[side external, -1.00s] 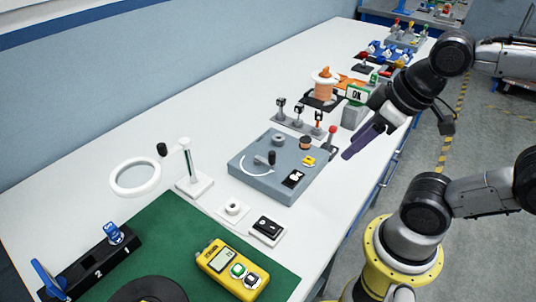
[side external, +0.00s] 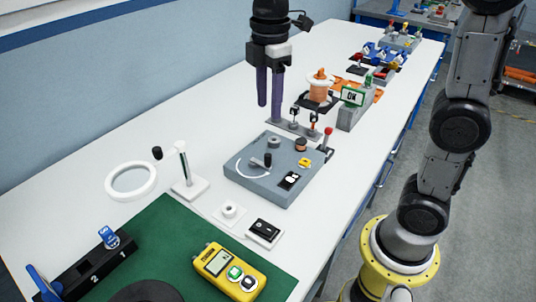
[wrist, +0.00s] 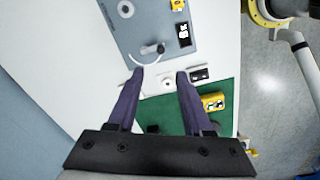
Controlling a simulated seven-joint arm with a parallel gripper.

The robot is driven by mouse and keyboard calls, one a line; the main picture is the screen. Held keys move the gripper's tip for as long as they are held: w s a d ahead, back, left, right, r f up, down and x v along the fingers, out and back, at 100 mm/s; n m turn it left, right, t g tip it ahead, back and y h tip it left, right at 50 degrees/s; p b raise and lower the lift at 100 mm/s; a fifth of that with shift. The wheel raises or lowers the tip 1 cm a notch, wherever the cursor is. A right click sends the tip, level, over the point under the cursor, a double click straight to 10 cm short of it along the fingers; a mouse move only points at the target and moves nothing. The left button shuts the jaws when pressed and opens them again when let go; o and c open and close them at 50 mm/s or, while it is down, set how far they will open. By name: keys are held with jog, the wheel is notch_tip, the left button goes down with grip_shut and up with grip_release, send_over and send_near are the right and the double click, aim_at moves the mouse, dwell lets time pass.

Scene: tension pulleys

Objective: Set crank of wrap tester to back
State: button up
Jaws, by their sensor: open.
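The wrap tester (side external: 272,181) is a flat grey box on the white bench, in the middle of the side view. Its crank (side external: 263,161), a short grey arm with a black knob, sits beside a white arc marked on the top. The crank also shows in the wrist view (wrist: 152,48), ahead of the fingertips. My gripper (side external: 269,111) points down, open and empty, above the bench and apart from the crank. Its two purple fingers are spread in the wrist view (wrist: 160,73).
A magnifier on a stand (side external: 182,172) is left of the tester. A row of small posts (side external: 294,128) and a copper spool (side external: 320,88) stand behind it. A yellow meter (side external: 228,270) lies on the green mat (side external: 165,228) in front. Bare bench lies to the left.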

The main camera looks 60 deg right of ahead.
aim_at(268, 154)
notch_tip(268, 154, down, 14)
jog(key=shift+a+f, duration=0.1)
jog(key=shift+f, duration=0.15)
dwell(0.3)
grip_shut()
